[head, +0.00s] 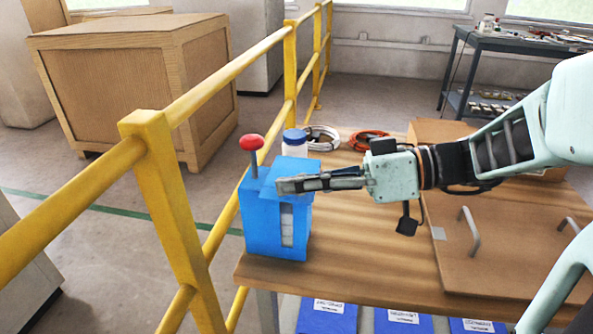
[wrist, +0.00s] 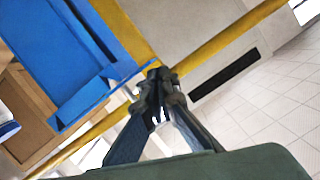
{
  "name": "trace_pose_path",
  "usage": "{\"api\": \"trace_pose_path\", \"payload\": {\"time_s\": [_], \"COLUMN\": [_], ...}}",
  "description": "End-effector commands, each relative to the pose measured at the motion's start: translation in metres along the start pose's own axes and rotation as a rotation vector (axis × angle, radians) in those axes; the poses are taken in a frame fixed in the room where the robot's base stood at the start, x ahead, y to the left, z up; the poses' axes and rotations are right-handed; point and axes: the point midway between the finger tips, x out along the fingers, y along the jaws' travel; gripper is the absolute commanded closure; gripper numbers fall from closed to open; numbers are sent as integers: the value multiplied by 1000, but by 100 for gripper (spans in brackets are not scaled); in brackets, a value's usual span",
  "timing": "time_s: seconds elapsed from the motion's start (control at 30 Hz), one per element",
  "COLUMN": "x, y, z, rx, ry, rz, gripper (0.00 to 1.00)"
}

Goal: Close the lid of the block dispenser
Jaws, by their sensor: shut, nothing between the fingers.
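The blue block dispenser (head: 258,226) stands upright at the left end of the wooden table, with a slot in its front showing pale contents. A red knob (head: 251,142) on a grey stem rises at its back left. The blue lid (head: 283,170) is at the top, partly behind my gripper; I cannot tell how far open it is. My gripper (head: 280,186) is shut and empty, reaching from the right across the dispenser's upper part. In the wrist view, my gripper (wrist: 157,80) is close to the edge of the blue dispenser (wrist: 60,50); contact is unclear.
A yellow railing (head: 165,190) runs close along the left of the dispenser. A white jar with a blue cap (head: 294,143) and cable coils (head: 322,138) sit behind it. A wooden board with handles (head: 500,245) lies at right. The table's middle front is clear.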

Motion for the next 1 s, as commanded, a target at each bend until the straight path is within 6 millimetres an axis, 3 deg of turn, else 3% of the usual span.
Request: {"api": "trace_pose_path", "payload": {"time_s": [0.77,0.87,1.0], "x": [2,1,-2], "y": [1,1,1], "z": [9,4,-18], "rx": [4,3,-1], "ry": [-5,-5,-3], "rz": [-1,-1,-1], "gripper": [100,100,100]}}
